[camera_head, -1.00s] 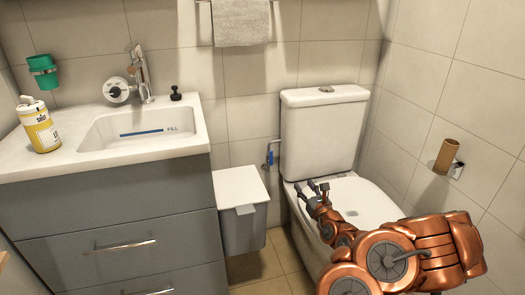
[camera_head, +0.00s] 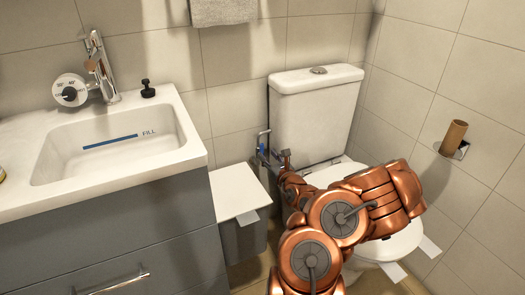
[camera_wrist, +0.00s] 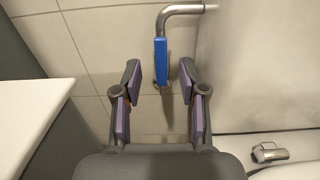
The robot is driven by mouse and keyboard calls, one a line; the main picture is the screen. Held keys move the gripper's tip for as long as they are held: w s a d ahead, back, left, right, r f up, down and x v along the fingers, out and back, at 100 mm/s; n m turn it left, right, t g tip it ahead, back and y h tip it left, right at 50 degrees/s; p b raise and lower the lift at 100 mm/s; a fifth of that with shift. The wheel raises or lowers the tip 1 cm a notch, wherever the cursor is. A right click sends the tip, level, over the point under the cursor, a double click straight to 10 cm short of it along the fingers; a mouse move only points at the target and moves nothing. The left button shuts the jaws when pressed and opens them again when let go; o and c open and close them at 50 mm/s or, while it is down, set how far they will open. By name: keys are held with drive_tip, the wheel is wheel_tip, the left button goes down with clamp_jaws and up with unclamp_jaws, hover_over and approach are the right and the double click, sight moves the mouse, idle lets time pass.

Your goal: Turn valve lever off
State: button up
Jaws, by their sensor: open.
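The blue valve lever (camera_wrist: 161,52) hangs upright just below a bent metal pipe (camera_wrist: 178,10) on the tiled wall. My gripper (camera_wrist: 159,80) is open, its two fingers pointing towards the wall. In the wrist view the lever's lower end lies between the fingertips in the picture, with no contact visible on either side. In the head view the lever (camera_head: 261,149) shows as a small blue patch left of the toilet tank, close beside my gripper (camera_head: 273,157). The valve body is partly hidden there by the fingers.
The toilet (camera_head: 315,115) stands to the right, with my arm over its bowl. A white-lidded bin (camera_head: 238,192) stands left of the valve, next to the sink cabinet (camera_head: 120,240). A paper roll holder (camera_head: 455,143) sticks out from the right wall.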

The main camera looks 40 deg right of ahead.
sight(262, 149)
drive_tip(key=b+x, duration=0.1)
drive_tip(key=x, duration=0.2)
drive_tip(key=shift+w+f, duration=0.15)
drive_tip(key=shift+w, duration=0.15)
drive_tip(key=shift+w+d, duration=0.3)
drive_tip(key=shift+w, duration=0.35)
clamp_jaws()
